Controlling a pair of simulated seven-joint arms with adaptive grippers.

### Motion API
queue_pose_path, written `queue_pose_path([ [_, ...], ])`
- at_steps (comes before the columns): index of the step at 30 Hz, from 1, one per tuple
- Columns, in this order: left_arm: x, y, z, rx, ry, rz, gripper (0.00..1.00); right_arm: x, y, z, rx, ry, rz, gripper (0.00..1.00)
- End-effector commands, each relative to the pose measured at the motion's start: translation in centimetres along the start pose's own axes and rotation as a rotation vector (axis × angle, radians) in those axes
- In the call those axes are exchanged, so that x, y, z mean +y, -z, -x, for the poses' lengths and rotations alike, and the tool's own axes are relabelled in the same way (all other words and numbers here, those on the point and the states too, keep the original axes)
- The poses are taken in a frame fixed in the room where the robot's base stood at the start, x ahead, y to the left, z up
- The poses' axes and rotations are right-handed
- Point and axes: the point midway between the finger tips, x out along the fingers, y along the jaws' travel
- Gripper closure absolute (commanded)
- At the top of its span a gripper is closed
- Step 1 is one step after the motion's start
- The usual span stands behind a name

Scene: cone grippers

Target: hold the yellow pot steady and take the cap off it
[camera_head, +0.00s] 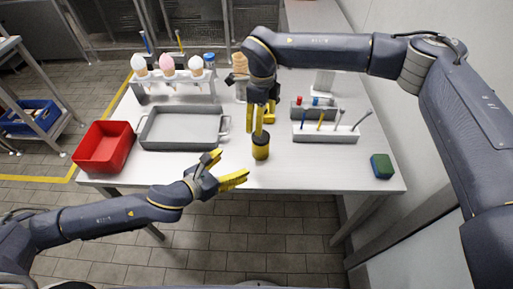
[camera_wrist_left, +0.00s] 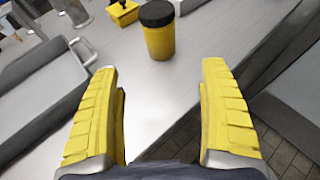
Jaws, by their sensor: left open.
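The yellow pot (camera_head: 261,152) stands upright on the white table near its front edge, with its black cap (camera_head: 261,139) on top. In the left wrist view the pot (camera_wrist_left: 160,42) and cap (camera_wrist_left: 157,14) are beyond the fingertips. My left gripper (camera_head: 230,167) is open and empty, in front and to the left of the pot, not touching it. Its fingers spread wide in the left wrist view (camera_wrist_left: 160,72). My right gripper (camera_head: 257,130) points down just above the cap. Its fingers overlap in the head view, so their gap and any contact with the cap are unclear.
A grey tray (camera_head: 183,145) and a red bin (camera_head: 103,165) lie to the left. A cone rack (camera_head: 180,79) stands behind. A white tool holder (camera_head: 312,133) and a blue-green block (camera_head: 382,166) are on the right.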

Motion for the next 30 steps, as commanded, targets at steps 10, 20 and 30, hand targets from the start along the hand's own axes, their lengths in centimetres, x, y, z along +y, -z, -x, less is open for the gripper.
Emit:
queue_pose_path([
  [10, -0.1, -0.1, -5.2, -0.001, 0.001, 0.001, 0.22, 0.1, -0.1, 0.0, -0.002, -0.001, 0.002, 0.26],
  [20, -0.1, -0.1, -10.7, -0.001, 0.001, 0.001, 0.22, 0.1, -0.1, 0.0, -0.002, -0.002, 0.002, 0.26],
  [30, 0.0, 0.0, -15.0, 0.0, 0.0, 0.001, 0.22, 0.1, -0.1, 0.0, -0.002, -0.002, 0.003, 0.26],
])
